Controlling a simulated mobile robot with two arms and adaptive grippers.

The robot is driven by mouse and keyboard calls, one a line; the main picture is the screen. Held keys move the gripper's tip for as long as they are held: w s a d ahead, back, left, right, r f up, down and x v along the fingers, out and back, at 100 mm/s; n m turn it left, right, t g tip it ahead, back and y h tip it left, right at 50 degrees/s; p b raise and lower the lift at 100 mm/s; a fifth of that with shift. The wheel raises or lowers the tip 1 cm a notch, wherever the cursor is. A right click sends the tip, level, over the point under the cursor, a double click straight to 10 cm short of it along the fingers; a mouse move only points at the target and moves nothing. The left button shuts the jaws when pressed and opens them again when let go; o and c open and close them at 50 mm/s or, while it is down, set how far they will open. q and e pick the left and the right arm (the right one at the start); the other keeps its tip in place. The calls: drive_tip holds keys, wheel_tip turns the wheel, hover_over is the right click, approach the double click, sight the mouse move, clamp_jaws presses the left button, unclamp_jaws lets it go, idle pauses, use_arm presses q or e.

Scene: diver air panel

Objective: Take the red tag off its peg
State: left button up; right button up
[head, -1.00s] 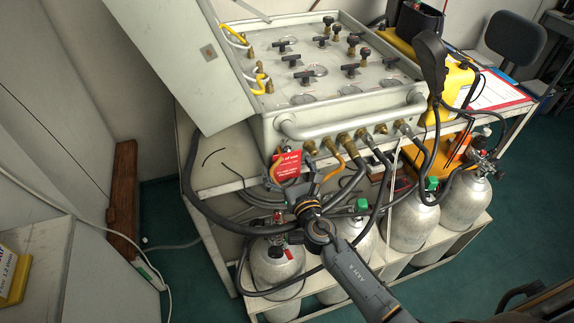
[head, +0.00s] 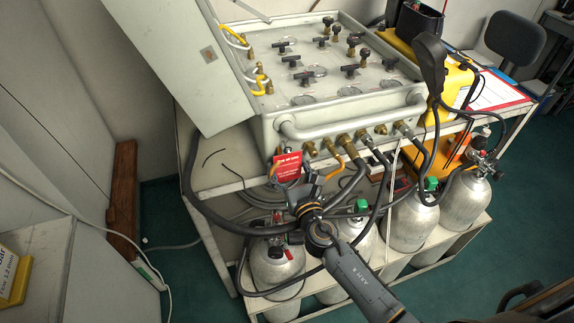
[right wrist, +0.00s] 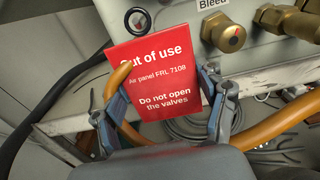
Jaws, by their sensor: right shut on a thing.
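The red tag (head: 287,166), printed "Out of use", is at the front of the grey air panel, below its front rail. In the right wrist view the tag (right wrist: 155,88) fills the middle, slightly tilted, with its lettering facing me. My right gripper (head: 299,184) is shut on the tag, with one finger at each side edge in the right wrist view (right wrist: 160,115). A dark round fitting (right wrist: 138,20) shows just above the tag. I cannot make out the peg, or whether the tag still touches it. My left gripper is not in view.
An orange hose (right wrist: 118,80) crosses the tag's left edge. Brass fittings (head: 344,139) with hoses line the panel's front (head: 268,130) to the right. Silver cylinders (head: 415,222) stand on the shelf below, among black hoses. The floor at left is mostly clear.

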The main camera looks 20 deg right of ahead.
drive_tip(key=s+b, duration=0.3)
drive_tip(key=s, duration=1.4)
drive_tip(key=shift+d+b, duration=0.3)
drive_tip(key=shift+s, duration=0.15)
